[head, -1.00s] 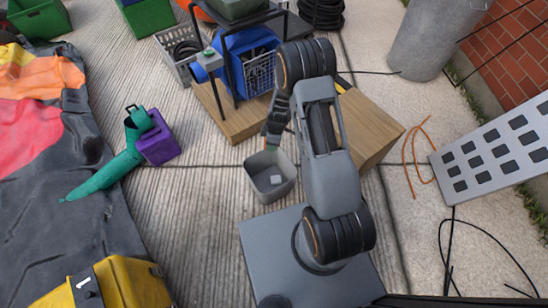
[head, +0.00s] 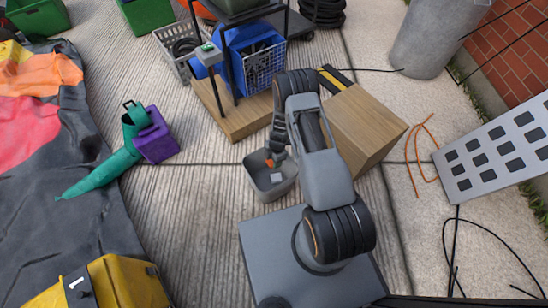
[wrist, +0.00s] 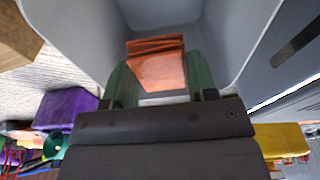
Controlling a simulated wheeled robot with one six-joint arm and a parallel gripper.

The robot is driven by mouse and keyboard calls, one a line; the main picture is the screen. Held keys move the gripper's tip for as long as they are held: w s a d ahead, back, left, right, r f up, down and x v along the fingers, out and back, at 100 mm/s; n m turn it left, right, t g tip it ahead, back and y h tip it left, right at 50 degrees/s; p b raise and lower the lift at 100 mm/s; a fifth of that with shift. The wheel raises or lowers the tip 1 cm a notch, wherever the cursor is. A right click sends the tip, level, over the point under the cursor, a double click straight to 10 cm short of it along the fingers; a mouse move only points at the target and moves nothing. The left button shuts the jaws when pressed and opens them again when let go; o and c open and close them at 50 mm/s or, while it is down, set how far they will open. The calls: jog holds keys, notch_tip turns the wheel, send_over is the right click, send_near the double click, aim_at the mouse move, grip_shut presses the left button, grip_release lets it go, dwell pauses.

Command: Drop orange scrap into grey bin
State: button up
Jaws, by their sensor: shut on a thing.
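The orange scrap (wrist: 156,66) is a small folded piece between the two green fingers of my gripper (wrist: 158,82) in the wrist view. My gripper is shut on it. In the head view my gripper (head: 270,158) points down at the mouth of the grey bin (head: 262,188), and the orange scrap (head: 269,163) shows at its tip near the bin's far rim. The bin's walls (wrist: 112,32) surround the scrap in the wrist view. A small pale square (head: 276,178) lies inside the bin. The scrap's exact depth in the bin cannot be told.
A wooden box (head: 358,125) stands right of my arm, and a blue blower (head: 250,55) on a wooden board is behind. A purple box (head: 155,140) with a green tube lies left. Ridged floor left of the bin is clear.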

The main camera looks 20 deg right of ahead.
jog(key=shift+f, duration=0.55)
jog(key=o, duration=1)
jog(key=r+p, duration=0.1)
jog(key=r, duration=0.3)
jog(key=d+r+p, duration=0.1)
jog(key=r, duration=0.4)
jog(key=d+r+p, duration=0.1)
jog(key=r+p, duration=0.1)
jog(key=r, duration=0.2)
jog(key=shift+w+r, duration=0.3)
jog(key=shift+r, duration=0.05)
